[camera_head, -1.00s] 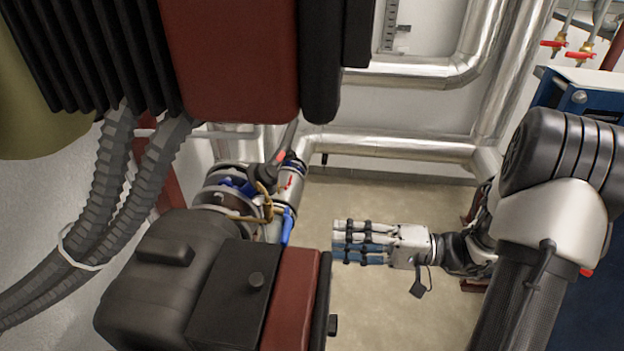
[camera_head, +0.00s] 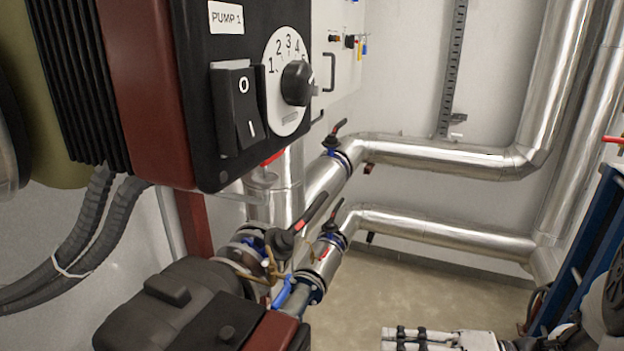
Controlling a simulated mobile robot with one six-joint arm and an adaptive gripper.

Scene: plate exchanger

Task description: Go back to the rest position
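My gripper (camera_head: 402,338) shows at the bottom edge of the head view, right of the middle. Its white fingers with dark joints point left, and its lower part is cut off by the picture edge. I see nothing held, but cannot tell whether the fingers are open or shut. Part of my arm (camera_head: 612,305) shows at the lower right edge. The gripper appears over the floor, apart from the pump and the pipes in the picture.
The PUMP 1 panel (camera_head: 220,85) with a dial (camera_head: 285,85) and a rocker switch (camera_head: 237,112) fills the upper left. Valves and silver pipes (camera_head: 430,152) run behind. A blue frame (camera_head: 580,255) stands at right. Floor (camera_head: 400,290) is bare in the middle.

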